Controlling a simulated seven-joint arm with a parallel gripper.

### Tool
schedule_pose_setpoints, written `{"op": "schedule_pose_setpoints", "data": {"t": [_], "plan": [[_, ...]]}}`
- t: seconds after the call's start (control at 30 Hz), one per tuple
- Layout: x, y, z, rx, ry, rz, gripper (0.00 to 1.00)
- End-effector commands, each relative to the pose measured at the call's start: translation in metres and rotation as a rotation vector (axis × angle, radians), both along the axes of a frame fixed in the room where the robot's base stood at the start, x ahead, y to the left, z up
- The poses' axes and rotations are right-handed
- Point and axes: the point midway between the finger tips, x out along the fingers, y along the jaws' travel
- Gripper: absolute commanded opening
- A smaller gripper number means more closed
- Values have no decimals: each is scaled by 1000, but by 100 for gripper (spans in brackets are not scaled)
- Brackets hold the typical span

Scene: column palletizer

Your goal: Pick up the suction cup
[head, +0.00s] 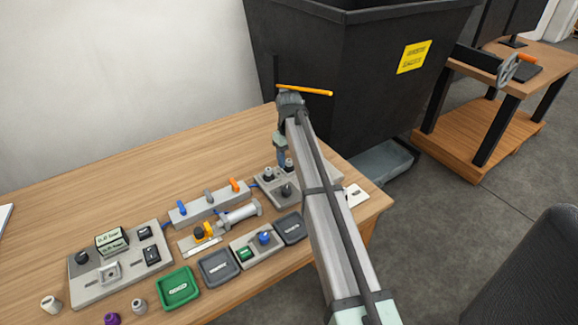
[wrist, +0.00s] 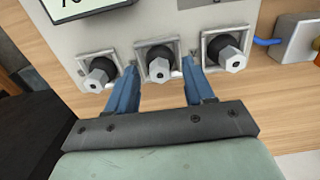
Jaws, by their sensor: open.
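My gripper (wrist: 163,68) is open, its two blue fingers pointing at a pale panel. Between and just beyond the fingertips is a black fitting with a grey hexagonal end (wrist: 158,67). Similar fittings stand to its left (wrist: 101,70) and right (wrist: 226,56). I cannot tell whether the fingers touch the middle one. In the head view my gripper (head: 282,160) is over a grey block (head: 266,187) at the table's right. No part is clearly recognisable as the suction cup. Small purple (head: 112,319), pale (head: 50,304) and grey (head: 139,305) pieces lie at the front left.
The wooden table (head: 130,185) has free room at the back left. A control panel (head: 118,260), a valve strip (head: 208,203), a green tray (head: 177,287) and grey trays (head: 218,266) crowd its front. A large black bin (head: 350,75) stands behind my arm.

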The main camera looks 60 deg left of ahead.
Motion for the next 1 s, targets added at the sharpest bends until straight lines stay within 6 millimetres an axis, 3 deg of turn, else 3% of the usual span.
{"op": "schedule_pose_setpoints", "data": {"t": [0.2,0.77,1.0], "plan": [[0,0,-1,0,0,0,53],[0,0,-1,0,0,0,0],[0,0,-1,0,0,0,0]]}}
